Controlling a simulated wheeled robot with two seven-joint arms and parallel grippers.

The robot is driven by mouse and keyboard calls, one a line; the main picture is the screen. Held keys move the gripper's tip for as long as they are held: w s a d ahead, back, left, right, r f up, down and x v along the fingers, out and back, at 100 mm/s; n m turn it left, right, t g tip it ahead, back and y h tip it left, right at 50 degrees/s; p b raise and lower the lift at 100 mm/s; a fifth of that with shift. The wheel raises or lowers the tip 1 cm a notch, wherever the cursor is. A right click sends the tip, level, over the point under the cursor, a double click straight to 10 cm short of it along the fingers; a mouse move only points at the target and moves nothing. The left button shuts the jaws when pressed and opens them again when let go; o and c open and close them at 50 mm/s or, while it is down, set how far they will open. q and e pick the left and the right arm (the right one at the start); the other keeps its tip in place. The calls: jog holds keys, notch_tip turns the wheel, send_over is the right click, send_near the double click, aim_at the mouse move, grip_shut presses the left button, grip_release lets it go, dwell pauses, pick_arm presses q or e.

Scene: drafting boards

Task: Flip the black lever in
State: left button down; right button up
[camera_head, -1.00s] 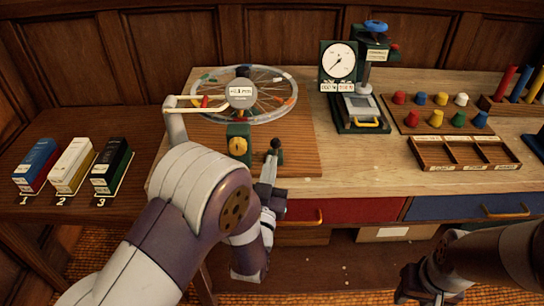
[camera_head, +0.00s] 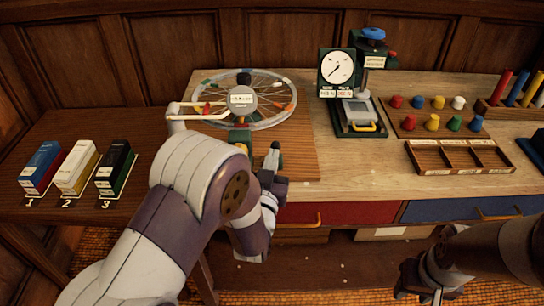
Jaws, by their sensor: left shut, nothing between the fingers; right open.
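A spoked wheel (camera_head: 275,88) with coloured tags and a round label plate (camera_head: 242,99) is mounted on a green stand (camera_head: 240,135) on a wooden board. The black lever beside the stand is mostly hidden behind my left gripper (camera_head: 273,152). This gripper is shut and empty, with its tips at the lever's place; I cannot tell whether they touch it. My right gripper (camera_head: 412,285) is open and empty at the lower right, below the bench front, dark and partly cut by the frame's bottom edge.
A press with a dial (camera_head: 338,66) stands at the back of the bench. Coloured pegs (camera_head: 432,122) and an empty divided tray (camera_head: 458,157) are to the right. Three numbered boxes (camera_head: 76,168) stand on the lower left table. The bench between board and tray is clear.

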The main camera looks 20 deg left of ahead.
aim_at(272, 144)
pick_arm(q)
jog(key=w+r+g+p, duration=0.1)
jog(key=g+p, duration=0.1)
jog(key=p, duration=0.1)
jog(key=w+r+g+p, duration=0.1)
jog(key=g+p, duration=0.1)
jog(key=p, duration=0.2)
jog(key=w+a+r+n+g+p, duration=0.1)
jog(key=w+p, duration=0.1)
jog(key=p, duration=0.1)
jog(key=shift+a+r+g+h+p, duration=0.1)
jog(key=shift+r+g+h+p, duration=0.05)
jog(key=shift+g+h+p, duration=0.2)
jog(key=shift+w+a+f+g+p, duration=0.15)
jog(key=shift+w+g+p, duration=0.15)
jog(key=shift+g, duration=0.15)
jog(key=shift+w+a+f+g+p, duration=0.1)
jog(key=shift+w+g+p, duration=0.05)
jog(key=shift+w+g, duration=0.2)
jog(key=shift+w, duration=0.3)
jog(key=shift+r, duration=0.15)
